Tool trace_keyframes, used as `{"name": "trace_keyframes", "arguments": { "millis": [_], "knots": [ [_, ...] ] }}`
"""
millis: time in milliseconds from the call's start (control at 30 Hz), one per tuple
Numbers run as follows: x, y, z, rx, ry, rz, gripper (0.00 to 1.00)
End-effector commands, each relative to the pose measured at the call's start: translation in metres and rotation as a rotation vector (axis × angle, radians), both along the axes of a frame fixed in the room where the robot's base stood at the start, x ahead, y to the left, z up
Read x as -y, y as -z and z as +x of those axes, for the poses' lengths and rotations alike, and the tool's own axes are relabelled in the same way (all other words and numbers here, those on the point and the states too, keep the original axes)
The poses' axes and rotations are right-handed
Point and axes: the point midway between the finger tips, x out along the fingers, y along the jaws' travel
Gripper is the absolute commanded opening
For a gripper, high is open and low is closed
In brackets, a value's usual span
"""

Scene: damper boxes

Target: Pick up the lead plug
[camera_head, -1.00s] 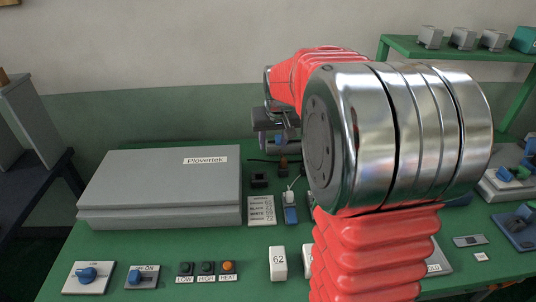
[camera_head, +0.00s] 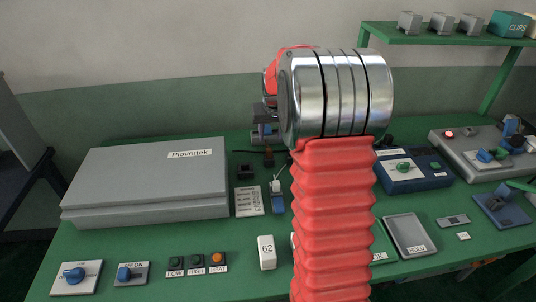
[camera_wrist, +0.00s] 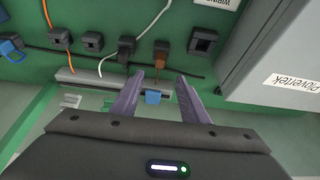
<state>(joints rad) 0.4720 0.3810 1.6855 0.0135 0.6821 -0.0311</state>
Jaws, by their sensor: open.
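My gripper (camera_wrist: 160,77) is open in the wrist view, its two purple-grey fingers spread. A short grey bar with a blue collar (camera_wrist: 153,97) shows between the fingers; I cannot tell its distance or whether it is part of the lead. Just beyond the fingertips stand a brown plug-like piece (camera_wrist: 161,48) and a black one (camera_wrist: 127,48) with a white cable. I cannot tell for certain which is the lead plug. In the head view the brown piece (camera_head: 268,157) stands at the back of the green bench, near my partly hidden gripper (camera_head: 262,128).
A grey Plovertek case (camera_head: 150,180) lies left of the small parts. A black socket block (camera_head: 245,171), a printed card (camera_head: 249,202) and a white block marked 62 (camera_head: 267,252) are nearby. A blue instrument box (camera_head: 412,172) stands right of my arm.

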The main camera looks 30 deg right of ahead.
Motion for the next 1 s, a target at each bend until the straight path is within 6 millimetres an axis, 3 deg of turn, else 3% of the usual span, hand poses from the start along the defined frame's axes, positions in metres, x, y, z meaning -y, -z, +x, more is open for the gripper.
{"name": "trace_keyframes", "arguments": {
  "millis": [300,500,1000],
  "knots": [
    [0.008,0.044,0.016,-0.002,0.000,0.001,0.41],
    [0.011,0.063,0.023,-0.002,0.000,0.001,0.41],
    [0.013,0.069,0.026,-0.001,0.001,0.001,0.41]
  ]
}}
